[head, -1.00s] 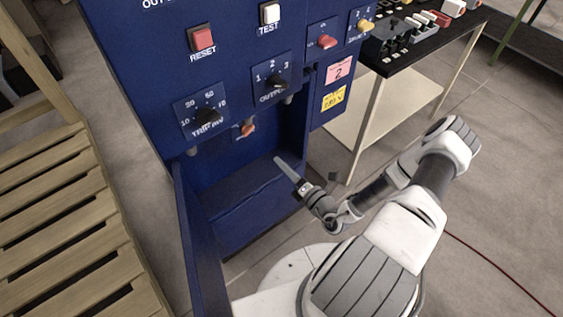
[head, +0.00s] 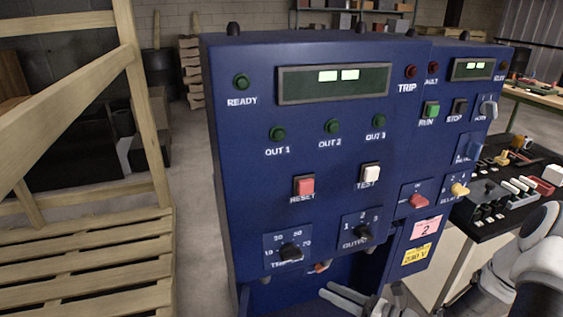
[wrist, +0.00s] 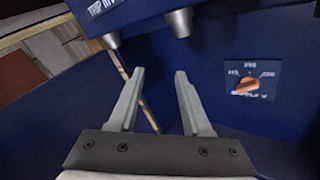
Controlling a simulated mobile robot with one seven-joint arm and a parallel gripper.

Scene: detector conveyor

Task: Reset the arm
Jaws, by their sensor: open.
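My gripper (head: 345,297) is at the bottom edge of the head view, in front of the recess under the blue panel (head: 235,200). Its two grey fingers (wrist: 160,78) are apart in the wrist view, with nothing between them. An orange knob (wrist: 250,86) on a dial plate is right of the fingers there, apart from them. My white and grey arm comes in from the lower right and is mostly cut off.
The panel carries a red RESET button (head: 305,187), a white TEST button (head: 370,174), and black TRIP (head: 290,252) and OUTPUT (head: 357,232) knobs. Metal cylinders (wrist: 180,22) hang above the fingers. A wooden pallet (head: 90,265) is left; a black-topped table (head: 470,215) is right.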

